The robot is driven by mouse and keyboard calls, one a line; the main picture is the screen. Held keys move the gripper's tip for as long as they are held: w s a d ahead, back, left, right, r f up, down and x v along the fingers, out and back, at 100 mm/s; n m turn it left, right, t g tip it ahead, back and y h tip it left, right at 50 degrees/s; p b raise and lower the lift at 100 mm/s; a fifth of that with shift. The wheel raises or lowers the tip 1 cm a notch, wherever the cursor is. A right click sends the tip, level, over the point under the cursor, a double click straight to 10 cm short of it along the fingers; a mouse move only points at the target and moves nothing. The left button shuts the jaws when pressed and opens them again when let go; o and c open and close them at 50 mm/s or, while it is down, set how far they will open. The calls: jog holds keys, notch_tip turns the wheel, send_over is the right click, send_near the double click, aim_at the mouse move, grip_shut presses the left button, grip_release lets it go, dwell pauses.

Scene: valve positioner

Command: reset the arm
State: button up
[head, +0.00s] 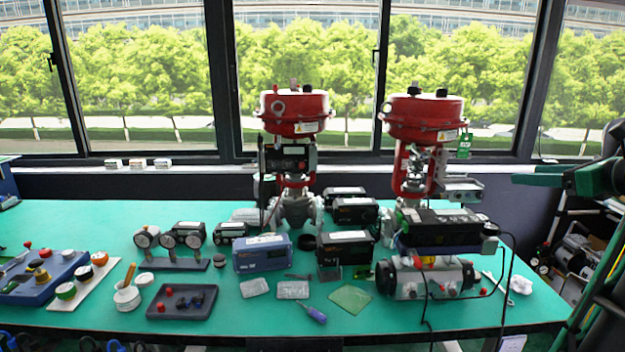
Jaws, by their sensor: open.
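My gripper (545,177) shows at the right edge in the head view, dark with green parts and pointing left. It is open and empty, in the air to the right of the valves and beyond the bench's right end. My dark arm, partly cut off by the frame edge, shows behind it. The green bench top (390,318) lies to its left. Two red-topped valves, the left one (296,112) and the right one (425,117), stand upright at the back of the bench.
A blue box (262,253), black positioner units (345,247) and a silver cylindrical actuator (432,278) crowd the middle and right. Gauges (168,240), a dark tray (183,302) and a blue tray (42,278) stand left. A screwdriver (313,312) lies near the front. Windows close off the back.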

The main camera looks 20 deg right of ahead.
jog(key=a+f+n+g, duration=0.7)
jog(key=a+f+n, duration=0.5)
jog(key=a, duration=0.1)
jog(key=s+a+f+n+g, duration=0.3)
jog(key=s+a+n, duration=0.3)
jog(key=s+n, duration=0.2)
jog(key=s+a+f+n+g, duration=0.4)
jog(key=s+n, duration=0.3)
jog(key=s, duration=0.4)
jog(key=shift+s+a+f+n, duration=0.35)
jog(key=shift+a+f+n, duration=0.05)
jog(key=shift+a+f, duration=0.45)
jog(key=shift+w+f, duration=0.2)
jog(key=shift+w, duration=0.45)
